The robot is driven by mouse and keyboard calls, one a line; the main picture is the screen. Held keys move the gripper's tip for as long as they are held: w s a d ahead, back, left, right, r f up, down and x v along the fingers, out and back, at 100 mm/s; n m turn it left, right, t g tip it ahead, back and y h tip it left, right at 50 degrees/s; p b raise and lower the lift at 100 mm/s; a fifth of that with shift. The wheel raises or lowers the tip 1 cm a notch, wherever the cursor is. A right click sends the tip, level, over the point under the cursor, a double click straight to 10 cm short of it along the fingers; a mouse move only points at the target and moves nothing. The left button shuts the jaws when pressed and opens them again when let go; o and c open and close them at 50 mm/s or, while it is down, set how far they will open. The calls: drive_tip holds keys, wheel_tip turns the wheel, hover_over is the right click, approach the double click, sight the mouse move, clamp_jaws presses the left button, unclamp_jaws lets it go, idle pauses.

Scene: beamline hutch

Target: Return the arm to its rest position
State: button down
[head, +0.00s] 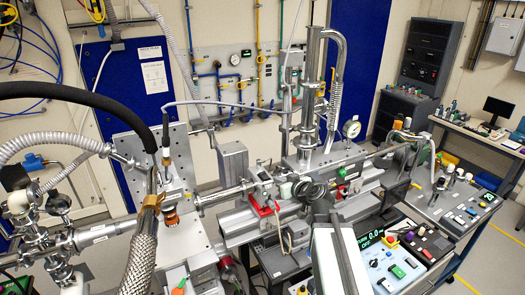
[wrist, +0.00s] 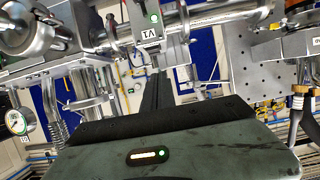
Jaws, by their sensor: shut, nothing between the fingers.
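My gripper (wrist: 156,75) shows in the wrist view as dark, narrow fingers, shut together and empty, beyond the dark grey-green housing with a small lit indicator. In the head view my pale arm rises from the bottom centre, right of the middle, and ends in a dark wrist in front of the beamline hardware. The fingers are hard to make out there. In the wrist view, metal pipework with a V1 tag (wrist: 151,33) lies close around and beyond the fingertips. I cannot tell the exact gap.
A braided hose (head: 140,255) and a black hose cross the left. A vertical metal column with a bent pipe (head: 335,65) stands behind my arm. A control panel (head: 385,250) lies right of it. A bench with a monitor (head: 497,110) is far right. Open floor shows at the lower right.

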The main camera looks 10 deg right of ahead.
drive_tip(key=s+a+f+n+g+b, duration=0.1)
drive_tip(key=s+a+f+g+b, duration=0.15)
drive_tip(key=f+b, duration=0.55)
drive_tip(key=s+a+f+g+b, duration=0.2)
drive_tip(key=s+a+f+b, duration=0.15)
drive_tip(key=f, duration=0.85)
drive_tip(key=s+a+f+n+g+b, duration=0.1)
drive_tip(key=s+a+f+g+b, duration=0.15)
drive_tip(key=f+b, duration=0.55)
drive_tip(key=s+d+f+m+g+h, duration=0.2)
drive_tip(key=s+d+f+m+g, duration=0.1)
drive_tip(key=s, duration=0.3)
drive_tip(key=s+d+f+m+g+h+p, duration=0.1)
drive_tip(key=s+d+f+m+g+h, duration=0.1)
drive_tip(key=s, duration=0.5)
wheel_tip(320, 180, down, 3)
drive_tip(key=shift+d+f+m+g+h, duration=0.1)
drive_tip(key=shift+d+m+g+h, duration=0.35)
drive_tip(key=shift+d, duration=0.7)
